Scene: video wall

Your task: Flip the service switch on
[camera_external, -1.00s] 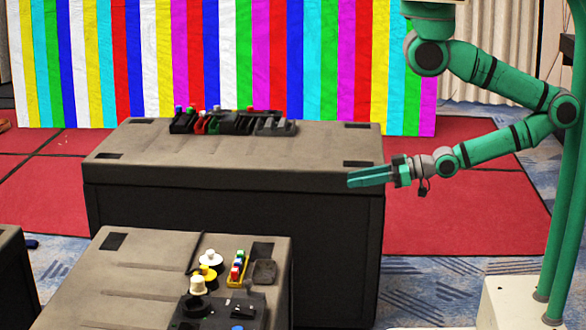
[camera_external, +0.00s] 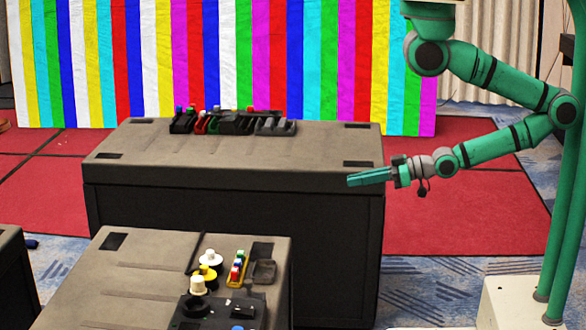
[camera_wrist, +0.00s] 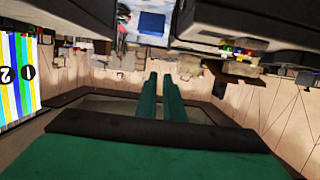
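My gripper (camera_external: 350,180) points left, by the right end of the rear black case (camera_external: 235,210) in the external view. Its two green fingers (camera_wrist: 161,78) run close together in the wrist view, with a thin line or narrow gap between them. I see nothing held. I cannot single out the service switch. A row of dark blocks with coloured tops (camera_external: 230,122) stands at the back of the rear case's top. A dark panel (camera_external: 225,312) with round knobs sits on the front case (camera_external: 130,280).
White and yellow knobs (camera_external: 208,260) and a yellow tray of coloured pieces (camera_external: 236,270) stand on the front case. A striped colour wall (camera_external: 220,60) rises behind. The wrist view looks tilted or inverted.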

